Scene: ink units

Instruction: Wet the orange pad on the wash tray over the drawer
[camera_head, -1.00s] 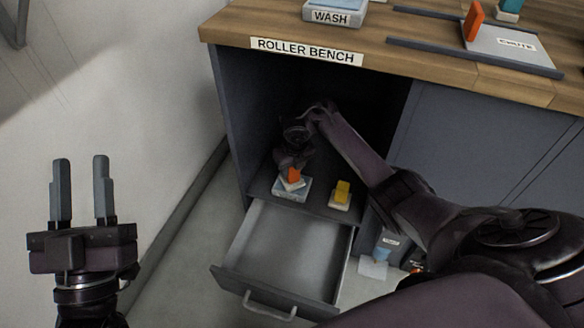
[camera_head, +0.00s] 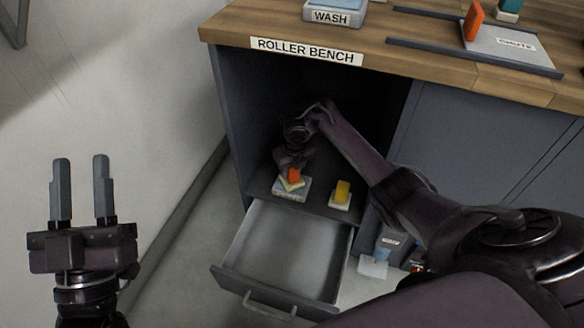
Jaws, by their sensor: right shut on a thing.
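The orange pad (camera_head: 294,175) is inside the open cabinet bay, over a small pale tray (camera_head: 291,194) on the shelf above the open drawer (camera_head: 278,253). A yellowish layer shows under its orange top. My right gripper (camera_head: 293,162) reaches into the bay and is shut on the orange pad from above; its fingertips are dark and hard to make out. Whether the pad presses on the tray's surface cannot be told. My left gripper (camera_head: 82,190) is open and empty at the left, its fingers upward, well away from the bench.
A yellow-topped pad (camera_head: 342,191) on a pale base stands right of the tray. On the wooden bench top are a WASH-labelled tray (camera_head: 336,15), another orange block (camera_head: 473,22) and a labelled plate (camera_head: 500,44). Floor left of the drawer is clear.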

